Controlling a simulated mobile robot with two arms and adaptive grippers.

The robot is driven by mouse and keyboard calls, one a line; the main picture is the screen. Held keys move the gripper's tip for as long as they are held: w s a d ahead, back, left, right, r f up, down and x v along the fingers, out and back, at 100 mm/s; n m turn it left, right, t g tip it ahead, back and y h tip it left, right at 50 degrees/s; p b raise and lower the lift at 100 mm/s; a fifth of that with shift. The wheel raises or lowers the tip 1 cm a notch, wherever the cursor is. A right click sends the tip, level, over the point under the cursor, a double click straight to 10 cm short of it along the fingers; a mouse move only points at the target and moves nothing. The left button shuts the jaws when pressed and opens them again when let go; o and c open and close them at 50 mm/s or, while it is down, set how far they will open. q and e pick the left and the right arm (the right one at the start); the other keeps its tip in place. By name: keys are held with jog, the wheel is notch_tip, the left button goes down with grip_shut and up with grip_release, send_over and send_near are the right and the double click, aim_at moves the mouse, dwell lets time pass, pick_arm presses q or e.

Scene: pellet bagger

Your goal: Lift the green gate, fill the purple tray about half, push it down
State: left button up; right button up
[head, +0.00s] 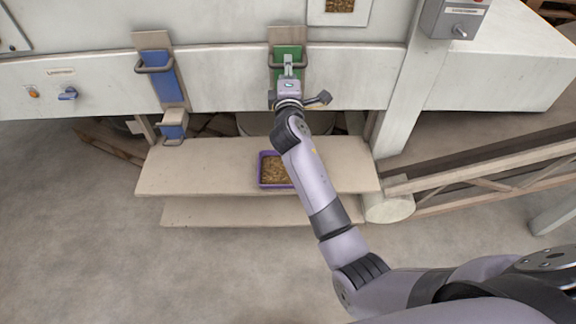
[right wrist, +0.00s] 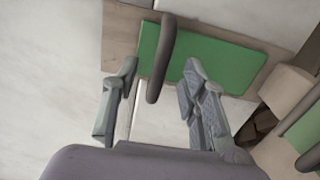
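The green gate (head: 290,51) is a flat plate with a dark bar handle, set in a wooden frame on the white machine panel. In the right wrist view the green gate (right wrist: 205,58) lies just beyond the fingers. Its dark handle (right wrist: 164,55) stands between the two fingers, with gaps visible on both sides. My right gripper (right wrist: 160,68) is open around the handle. The purple tray (head: 261,170) sits on the wooden shelf below, partly covered by my arm, with brown pellets visible inside. My left gripper is not in view.
A blue gate (head: 162,78) with its own handle is to the left. The wooden shelf (head: 205,165) is clear left of the tray. A wooden railed conveyor (head: 480,180) lies at the right, and a grey switch box (head: 452,18) is at the upper right.

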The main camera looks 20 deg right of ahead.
jog(key=p+v, duration=0.1)
jog(key=v, duration=0.4)
jog(key=shift+s+a+r, duration=0.1)
jog(key=shift+s, duration=0.25)
dwell(0.6)
